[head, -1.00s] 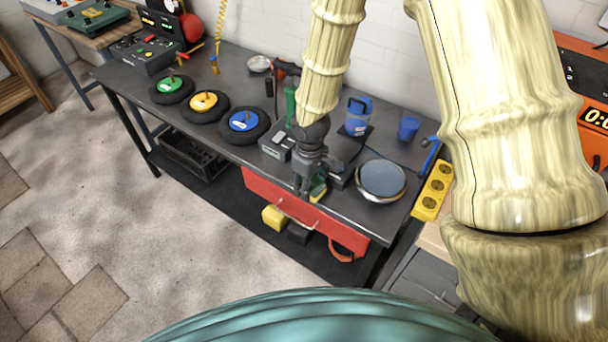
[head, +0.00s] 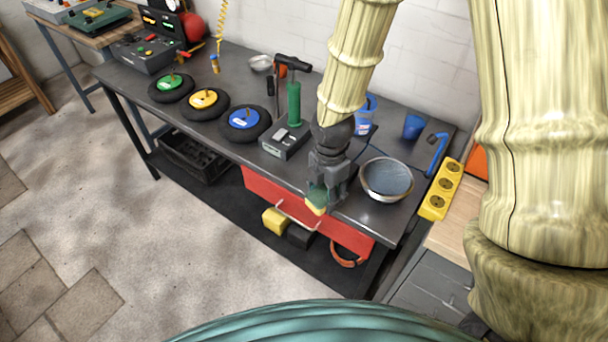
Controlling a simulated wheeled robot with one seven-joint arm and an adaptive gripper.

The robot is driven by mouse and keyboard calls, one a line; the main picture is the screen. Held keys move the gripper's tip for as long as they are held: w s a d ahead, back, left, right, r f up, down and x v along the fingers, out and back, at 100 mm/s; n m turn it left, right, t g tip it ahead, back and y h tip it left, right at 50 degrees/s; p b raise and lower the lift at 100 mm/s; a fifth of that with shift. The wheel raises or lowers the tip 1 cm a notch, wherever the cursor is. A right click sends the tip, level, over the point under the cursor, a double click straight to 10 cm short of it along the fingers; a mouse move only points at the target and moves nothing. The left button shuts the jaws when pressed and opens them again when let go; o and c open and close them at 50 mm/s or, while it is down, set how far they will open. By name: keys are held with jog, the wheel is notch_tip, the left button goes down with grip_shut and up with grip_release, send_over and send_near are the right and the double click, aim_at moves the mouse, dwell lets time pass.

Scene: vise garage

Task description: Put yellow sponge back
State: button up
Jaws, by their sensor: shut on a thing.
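My gripper (head: 322,196) is above the front edge of the workbench, shut on a small sponge (head: 317,203). The sponge has a green upper side and a yellow lower side, and its upper part is partly hidden by the fingers. A red drawer (head: 345,238) hangs under the bench top, below and around where the sponge shows. A yellow block (head: 275,220) and a black block (head: 300,236) show at the drawer's front; I cannot tell how they are supported.
A metal bowl of bluish liquid (head: 387,179) stands right of my gripper. A green hand pump (head: 293,103), blue cup (head: 414,126) and blue container (head: 364,113) stand behind. Several wheels with coloured hubs, one blue (head: 244,120), lie left. A yellow power strip (head: 441,190) is at the right edge.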

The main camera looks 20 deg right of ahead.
jog(key=n, duration=0.1)
jog(key=s+n, duration=0.1)
jog(key=n, duration=0.1)
jog(key=shift+d+r+b, duration=0.1)
jog(key=shift+d+b, duration=0.05)
jog(key=shift+b, duration=0.15)
jog(key=p, duration=0.4)
send_over(305, 171)
jog(key=shift+s+f, duration=0.15)
jog(key=shift+f, duration=0.55)
jog(key=shift+f+p, duration=0.55)
jog(key=shift+f, duration=1.25)
jog(key=o, duration=1)
jog(key=shift+f, duration=0.1)
jog(key=shift+o, duration=0.2)
notch_tip(305, 171, up, 12)
jog(key=b, duration=0.2)
jog(key=shift+b, duration=0.4)
